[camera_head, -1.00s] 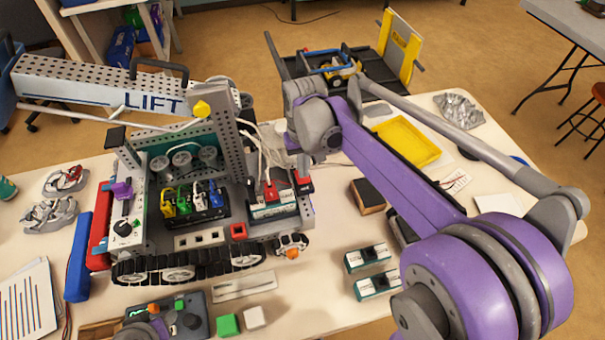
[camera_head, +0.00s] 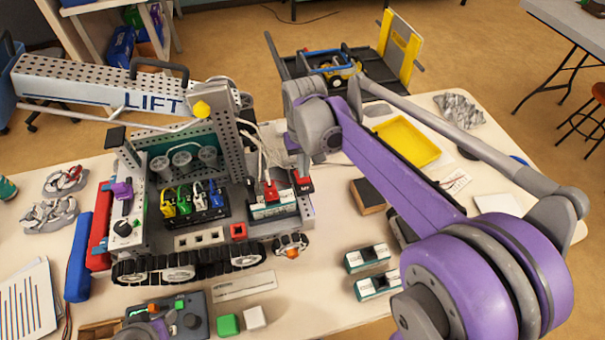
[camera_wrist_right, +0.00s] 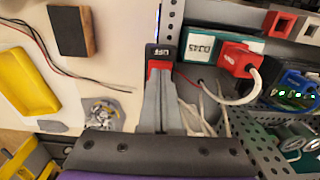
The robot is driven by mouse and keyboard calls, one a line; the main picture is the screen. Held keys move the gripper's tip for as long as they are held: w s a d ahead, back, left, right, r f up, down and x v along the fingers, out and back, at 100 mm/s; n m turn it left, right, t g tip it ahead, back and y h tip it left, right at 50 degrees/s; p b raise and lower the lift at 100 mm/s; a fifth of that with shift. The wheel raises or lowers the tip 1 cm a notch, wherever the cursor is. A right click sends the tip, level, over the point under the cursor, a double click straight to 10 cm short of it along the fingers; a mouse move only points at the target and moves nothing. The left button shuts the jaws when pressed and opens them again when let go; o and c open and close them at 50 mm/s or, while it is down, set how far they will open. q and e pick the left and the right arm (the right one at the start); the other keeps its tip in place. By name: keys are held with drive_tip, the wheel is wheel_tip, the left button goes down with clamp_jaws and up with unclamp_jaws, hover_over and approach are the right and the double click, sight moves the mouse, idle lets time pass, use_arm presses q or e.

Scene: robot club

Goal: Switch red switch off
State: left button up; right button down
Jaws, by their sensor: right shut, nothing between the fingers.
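The red switch (camera_head: 302,185), with a black cap, sits at the right front corner of the metal robot on the table. In the right wrist view the switch (camera_wrist_right: 159,66) shows red beside a black plate marked OFF (camera_wrist_right: 160,50).
Next to the switch, a red plug (camera_head: 271,190) with a white cable sits in a labelled block (camera_wrist_right: 200,48). Yellow, green, white and blue plugs (camera_head: 190,198) stand further left. A dark block (camera_head: 368,196) and a yellow tray (camera_head: 408,141) lie on the table to the right.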

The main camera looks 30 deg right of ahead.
sight(303, 180)
use_arm(q)
drive_tip(key=shift+s+f+b, duration=0.1)
drive_tip(key=shift+f+b, duration=0.5)
drive_tip(key=shift+f, duration=0.1)
use_arm(e)
drive_tip(key=shift+f, duration=0.9)
drive_tip(key=shift+r+p, duration=2.35)
drive_tip(key=shift+r, duration=1.2)
use_arm(q)
drive_tip(key=r, duration=0.2)
drive_tip(key=w+r, duration=0.1)
drive_tip(key=r, duration=0.2)
drive_tip(key=shift+w+r, duration=0.25)
drive_tip(key=shift+r, duration=0.05)
use_arm(e)
drive_tip(key=s+a+f+n+t, duration=0.1)
drive_tip(key=s+a+f+t, duration=0.1)
drive_tip(key=s, duration=0.5)
drive_tip(key=s+a+f+n+t, duration=0.1)
drive_tip(key=s+a+f+t, duration=0.2)
drive_tip(key=s, duration=0.5)
drive_tip(key=shift+s+a+f+n, duration=0.2)
drive_tip(key=shift+a+f+n, duration=0.1)
drive_tip(key=shift+a+f, duration=0.5)
